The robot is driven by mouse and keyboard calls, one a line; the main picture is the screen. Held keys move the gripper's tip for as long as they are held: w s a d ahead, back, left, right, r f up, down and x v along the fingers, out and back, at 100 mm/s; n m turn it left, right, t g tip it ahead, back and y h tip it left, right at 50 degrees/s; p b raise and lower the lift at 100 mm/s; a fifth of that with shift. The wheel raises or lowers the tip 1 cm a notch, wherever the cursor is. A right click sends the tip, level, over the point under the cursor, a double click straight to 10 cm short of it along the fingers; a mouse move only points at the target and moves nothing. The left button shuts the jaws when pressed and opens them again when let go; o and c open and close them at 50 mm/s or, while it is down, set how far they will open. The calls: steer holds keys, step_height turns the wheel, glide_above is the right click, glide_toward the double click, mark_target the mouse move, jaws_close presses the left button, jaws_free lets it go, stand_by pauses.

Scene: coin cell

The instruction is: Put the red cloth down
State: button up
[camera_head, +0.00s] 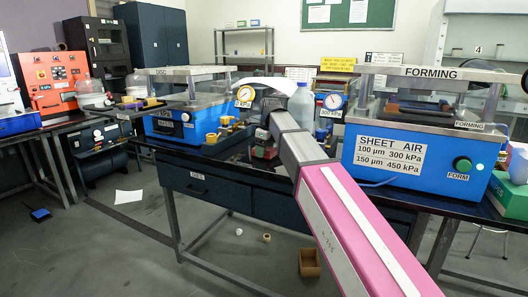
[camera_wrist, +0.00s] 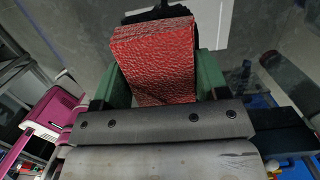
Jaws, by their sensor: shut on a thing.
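The red cloth (camera_wrist: 155,60) is a folded, block-like piece with a pale crackle pattern, in the upper middle of the wrist view. My gripper (camera_wrist: 162,78) is shut on it, with a green finger at each side. In the head view my gripper (camera_head: 265,143) is at the end of my pink and grey arm, over the middle bench (camera_head: 235,177), and a bit of red shows there. I cannot tell whether the cloth touches the bench top.
The blue FORMING machine (camera_head: 415,157) stands to the right and the blue DISC machine (camera_head: 178,125) to the left. A clear bottle (camera_head: 302,104) and gauges (camera_head: 331,102) stand behind my gripper. Small yellow-topped items (camera_head: 225,127) are just left of it. A brown box (camera_head: 310,263) lies on the floor.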

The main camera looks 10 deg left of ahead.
mark_target(267, 149)
steer(key=shift+f, duration=0.3)
steer(key=shift+f, duration=0.15)
steer(key=o, duration=0.8)
steer(key=shift+o, duration=0.2)
steer(key=r, duration=0.3)
steer(key=d+r, duration=0.1)
steer(key=r, duration=0.6)
steer(key=shift+s+d+r, duration=0.3)
steer(key=shift+d+r, duration=0.05)
steer(key=shift+r, duration=0.75)
